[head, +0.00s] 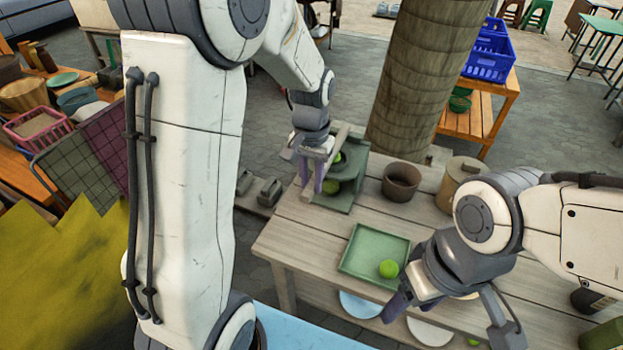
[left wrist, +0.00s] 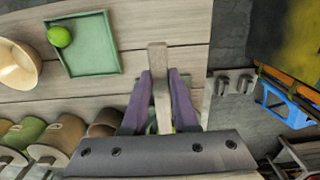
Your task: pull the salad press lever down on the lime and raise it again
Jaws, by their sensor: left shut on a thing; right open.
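The green salad press (head: 352,182) stands at the back left of the wooden table. My left gripper (head: 312,178) is at its front left side, shut on the pale wooden lever (left wrist: 158,72), which runs between the purple fingers in the left wrist view (left wrist: 158,100). Green lime-coloured pieces (head: 331,187) show at the press, partly hidden by my gripper; how the lever sits against them is hidden. Another lime (head: 388,268) lies in a square green tray (head: 362,243). My right gripper (head: 452,322) is open and empty at the table's front, to the right of the tray.
A brown pot (head: 401,180) and a lidded tan pot (head: 458,182) stand right of the press. A thick post (head: 420,85) rises behind the table. Bare boards lie between press and tray.

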